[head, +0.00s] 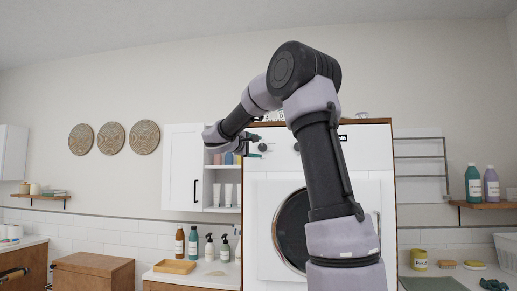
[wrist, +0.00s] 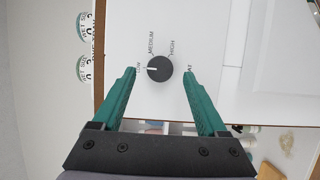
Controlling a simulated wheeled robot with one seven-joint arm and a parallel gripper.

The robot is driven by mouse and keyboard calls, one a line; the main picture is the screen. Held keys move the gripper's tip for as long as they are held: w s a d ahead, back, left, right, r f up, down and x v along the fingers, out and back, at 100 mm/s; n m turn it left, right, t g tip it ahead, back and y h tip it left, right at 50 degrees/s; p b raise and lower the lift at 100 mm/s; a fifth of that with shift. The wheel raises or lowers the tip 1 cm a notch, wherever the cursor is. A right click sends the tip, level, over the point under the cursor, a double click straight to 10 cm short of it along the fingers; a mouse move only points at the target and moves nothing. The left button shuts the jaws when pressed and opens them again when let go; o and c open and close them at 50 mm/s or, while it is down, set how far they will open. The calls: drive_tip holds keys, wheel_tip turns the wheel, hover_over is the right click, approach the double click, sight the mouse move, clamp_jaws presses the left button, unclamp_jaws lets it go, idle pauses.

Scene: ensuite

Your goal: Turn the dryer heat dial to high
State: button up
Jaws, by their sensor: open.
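The dryer (head: 372,150) is a white front with a round dark door, partly hidden behind my arm. Its heat dial (wrist: 159,69) is a round black knob on the white panel in the wrist view. The dial's white mark points left, at the word LOW. MEDIUM, HIGH and a label partly covered by the right finger are printed around it. My gripper (wrist: 160,71) is open, with one teal finger on each side of the dial and a gap showing at both sides. In the head view my gripper (head: 248,145) is at the panel's upper left.
An open white cabinet (head: 182,168) with bottles and tubes stands left of the dryer. Several bottles and a wooden tray (head: 175,267) are on the counter below. A wire rack (head: 420,157) and a shelf with bottles (head: 473,184) are at right.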

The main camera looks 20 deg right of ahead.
drive_tip(key=shift+x, duration=0.85)
clamp_jaws()
